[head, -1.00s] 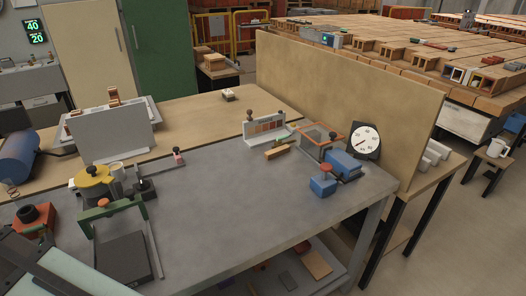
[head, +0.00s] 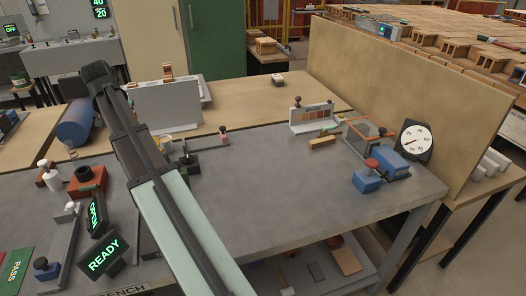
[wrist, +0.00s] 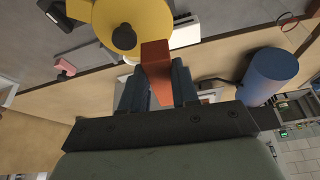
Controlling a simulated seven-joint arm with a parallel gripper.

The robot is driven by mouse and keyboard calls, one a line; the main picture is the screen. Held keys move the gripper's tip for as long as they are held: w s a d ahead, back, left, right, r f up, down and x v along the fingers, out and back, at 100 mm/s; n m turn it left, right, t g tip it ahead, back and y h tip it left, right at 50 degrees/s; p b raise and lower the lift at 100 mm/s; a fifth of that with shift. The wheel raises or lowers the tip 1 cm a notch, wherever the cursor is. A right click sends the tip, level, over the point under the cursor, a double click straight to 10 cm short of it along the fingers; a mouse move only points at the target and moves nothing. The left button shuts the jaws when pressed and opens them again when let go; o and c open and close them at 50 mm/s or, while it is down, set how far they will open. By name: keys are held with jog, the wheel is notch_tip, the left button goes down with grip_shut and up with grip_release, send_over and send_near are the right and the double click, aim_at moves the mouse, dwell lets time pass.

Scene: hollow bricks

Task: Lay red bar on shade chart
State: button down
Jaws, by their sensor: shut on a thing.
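In the wrist view my gripper (wrist: 159,88) is shut on the red bar (wrist: 156,62), an orange-red block that sticks out beyond the fingers. A yellow round thing with a dark knob (wrist: 124,36) shows just beyond the bar. In the head view my arm crosses the left half of the bench, and I cannot make out the fingers or the bar there. The shade chart (head: 318,126), a pale upright stand with a row of reddish-brown swatches, stands towards the back right of the grey bench, well away from my arm.
A tan bar (head: 322,142) lies in front of the chart. A wire-framed box (head: 366,131), blue blocks (head: 367,181) and a dial (head: 416,141) stand to its right. A tall tan panel (head: 400,90) borders the back right. The bench's middle (head: 270,185) is clear.

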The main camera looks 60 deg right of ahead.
jog(key=s+d+m+g, duration=0.1)
jog(key=s+d+m, duration=0.1)
jog(key=s+d, duration=0.55)
jog(key=s+d+f+m+g+h, duration=0.1)
jog(key=s+d+m, duration=0.3)
jog(key=d, duration=0.7)
jog(key=s+d+m+g, duration=0.1)
jog(key=s+d, duration=0.7)
jog(key=d, duration=0.1)
jog(key=s+d+f+m+g, duration=0.1)
jog(key=s+d+f+m, duration=0.25)
jog(key=s, duration=0.85)
jog(key=s+d+f+m+g+y, duration=0.1)
jog(key=s+d+f+m, duration=0.2)
jog(key=s, duration=0.9)
jog(key=s+d+f+m+g, duration=0.1)
jog(key=s+d+f+m, duration=0.3)
jog(key=s, duration=0.8)
jog(key=shift+n, duration=0.45)
jog(key=shift+w+d+f, duration=0.1)
jog(key=shift+d+f, duration=0.1)
jog(key=shift+f, duration=1.55)
jog(key=shift+w+d+f, duration=0.1)
jog(key=shift+d+f, duration=0.05)
jog(key=shift+f, duration=1.55)
jog(key=shift+f, duration=0.1)
jog(key=c, duration=0.8)
grip_release()
jog(key=shift+c, duration=0.2)
